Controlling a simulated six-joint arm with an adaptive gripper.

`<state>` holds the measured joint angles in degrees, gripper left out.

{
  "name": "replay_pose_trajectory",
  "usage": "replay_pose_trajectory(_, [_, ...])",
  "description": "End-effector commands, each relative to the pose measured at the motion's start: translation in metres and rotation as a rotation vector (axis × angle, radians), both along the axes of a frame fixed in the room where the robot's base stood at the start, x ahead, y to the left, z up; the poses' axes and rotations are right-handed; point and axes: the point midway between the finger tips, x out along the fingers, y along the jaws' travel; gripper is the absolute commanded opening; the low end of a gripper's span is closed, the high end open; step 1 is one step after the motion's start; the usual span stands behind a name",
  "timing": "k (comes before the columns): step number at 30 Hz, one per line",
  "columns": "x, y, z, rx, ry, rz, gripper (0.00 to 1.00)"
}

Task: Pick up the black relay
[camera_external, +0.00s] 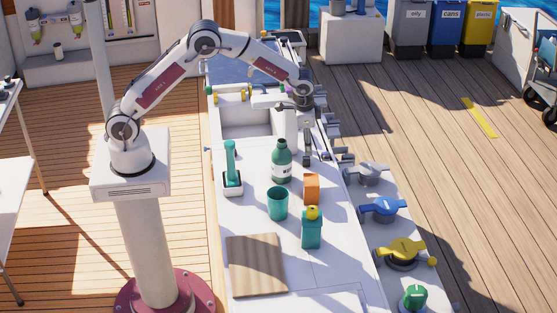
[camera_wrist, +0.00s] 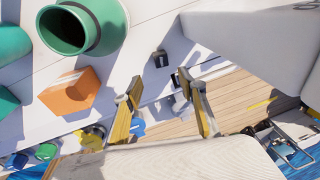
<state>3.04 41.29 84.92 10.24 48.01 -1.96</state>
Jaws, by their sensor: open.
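A small black block that looks like the relay (camera_wrist: 160,58) stands on the white worktop in the wrist view. My gripper (camera_wrist: 160,78) is open, with its two fingers spread apart. The block shows between and just beyond the fingertips, with nothing held. How far the tips are from it in height I cannot tell. In the external view my gripper (camera_external: 315,153) hangs down over the worktop near its right edge, past the green bottle. I cannot make out the relay clearly there.
A dark green bottle (camera_external: 281,163), an orange block (camera_external: 311,188), a teal cup (camera_external: 277,204) and a teal bottle with a yellow top (camera_external: 312,230) stand nearby. Blue (camera_external: 383,208) and yellow (camera_external: 402,250) valve handles line the right side. A wooden board (camera_external: 256,264) lies in front.

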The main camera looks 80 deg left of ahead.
Motion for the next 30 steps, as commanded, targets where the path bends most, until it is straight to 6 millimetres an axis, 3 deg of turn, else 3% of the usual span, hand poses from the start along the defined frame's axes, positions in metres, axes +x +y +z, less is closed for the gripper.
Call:
replay_pose_trajectory(14, [0.001,0.004,-0.024,0.000,0.002,0.000,0.41])
replay_pose_trajectory(30, [0.000,0.006,-0.033,0.000,0.002,0.000,0.41])
